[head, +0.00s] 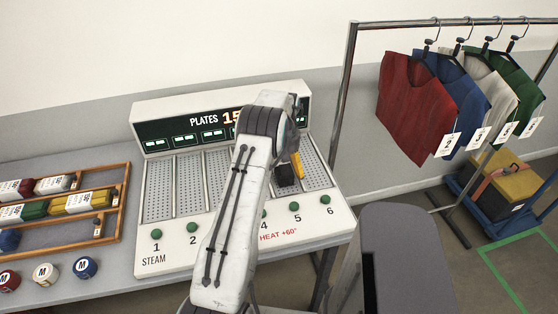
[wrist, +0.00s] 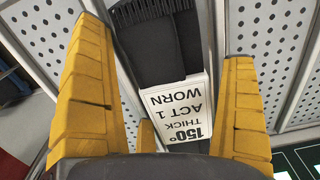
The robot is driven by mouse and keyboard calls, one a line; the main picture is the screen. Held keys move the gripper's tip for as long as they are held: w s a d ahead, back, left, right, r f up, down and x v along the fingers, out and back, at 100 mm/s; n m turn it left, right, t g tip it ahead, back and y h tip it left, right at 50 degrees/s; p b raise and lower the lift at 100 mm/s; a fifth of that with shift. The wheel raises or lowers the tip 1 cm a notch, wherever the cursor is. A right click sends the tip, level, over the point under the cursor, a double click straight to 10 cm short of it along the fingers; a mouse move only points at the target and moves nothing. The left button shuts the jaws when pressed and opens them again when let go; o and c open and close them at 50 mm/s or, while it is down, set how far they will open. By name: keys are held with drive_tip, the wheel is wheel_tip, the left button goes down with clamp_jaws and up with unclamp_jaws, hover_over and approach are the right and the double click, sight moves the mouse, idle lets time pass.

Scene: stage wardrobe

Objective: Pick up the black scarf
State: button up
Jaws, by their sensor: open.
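The black scarf (wrist: 160,38) lies between the fingers of my gripper (wrist: 165,45) in the wrist view. It is dark and ribbed, with a white tag (wrist: 180,110) reading 150°, THICK, ACT 1, WORN. In the head view a dark patch of the scarf (head: 285,176) shows on a perforated plate of the steam station (head: 172,260), below my gripper (head: 296,163). My arm and gripper hide part of it.
A wooden rack (head: 122,205) with several labelled rolls stands at left, with round M tags before it. A clothes rail (head: 345,90) with hanging garments stands at right, near a blue cart (head: 480,205). The plates at left are bare.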

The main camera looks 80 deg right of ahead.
drive_tip(key=shift+c, duration=0.5)
drive_tip(key=c, duration=1.2)
drive_tip(key=shift+o, duration=0.2)
drive_tip(key=shift+r, duration=0.15)
